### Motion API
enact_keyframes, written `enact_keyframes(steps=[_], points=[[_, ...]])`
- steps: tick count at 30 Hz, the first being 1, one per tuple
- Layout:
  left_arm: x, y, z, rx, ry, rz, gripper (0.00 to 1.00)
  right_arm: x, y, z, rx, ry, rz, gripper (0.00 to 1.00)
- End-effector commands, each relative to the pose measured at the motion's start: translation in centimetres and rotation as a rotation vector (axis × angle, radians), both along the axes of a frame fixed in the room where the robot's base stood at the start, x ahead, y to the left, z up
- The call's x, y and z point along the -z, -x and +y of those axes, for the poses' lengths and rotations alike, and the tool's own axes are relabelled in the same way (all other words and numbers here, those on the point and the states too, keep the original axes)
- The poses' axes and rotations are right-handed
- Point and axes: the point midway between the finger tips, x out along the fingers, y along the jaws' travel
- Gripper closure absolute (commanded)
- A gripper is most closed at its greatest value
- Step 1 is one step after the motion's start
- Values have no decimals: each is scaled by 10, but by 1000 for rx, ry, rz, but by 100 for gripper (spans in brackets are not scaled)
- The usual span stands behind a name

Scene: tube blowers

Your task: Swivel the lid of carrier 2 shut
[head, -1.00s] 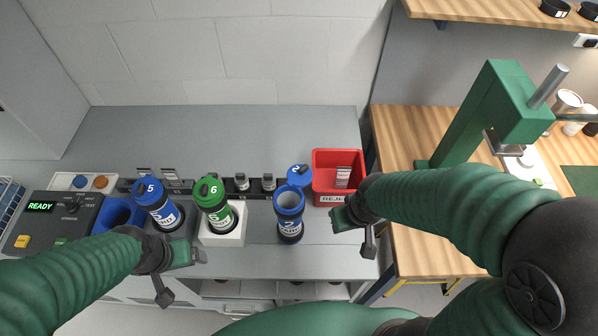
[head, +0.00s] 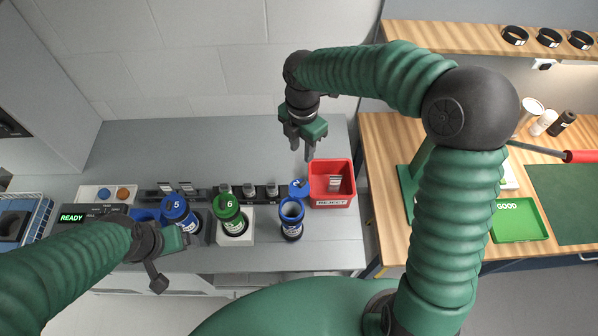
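Carrier 2 (head: 292,221) is a blue tube standing upright on the grey bench, its round mouth open at the top. Its blue lid (head: 299,187), marked 2, is swung out behind the mouth, close to the red bin's left side. My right gripper (head: 302,153) is above and behind the lid, fingers pointing down. A gap shows between its fingers, with nothing in it, and it appears clear of the lid. My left gripper (head: 184,240) is low at the left, in front of carriers 5 and 6; its finger opening is not clear.
Blue carrier 5 (head: 180,213) and green carrier 6 (head: 230,214) stand left of carrier 2 with lids on. The red reject bin (head: 332,202) is close on the right. A READY control box (head: 85,216) is far left. The bench behind is clear.

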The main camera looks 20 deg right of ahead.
Motion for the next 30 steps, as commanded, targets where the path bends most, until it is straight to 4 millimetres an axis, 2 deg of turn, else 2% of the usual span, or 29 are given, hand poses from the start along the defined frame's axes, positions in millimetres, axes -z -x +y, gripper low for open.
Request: enact_keyframes(steps=[5,15,18,23,30], points=[[-11,0,0,0,0,0,17,37,1,1,-1,0,8,65],[-34,0,0,0,0,0,17,124,2,3,0,1,6,65],[-38,0,0,0,0,0,17,143,2,2,1,1,4,65],[-41,0,0,0,0,0,17,159,2,2,3,0,1,65],[-40,0,0,0,0,0,17,162,1,1,4,2,-1,65]])
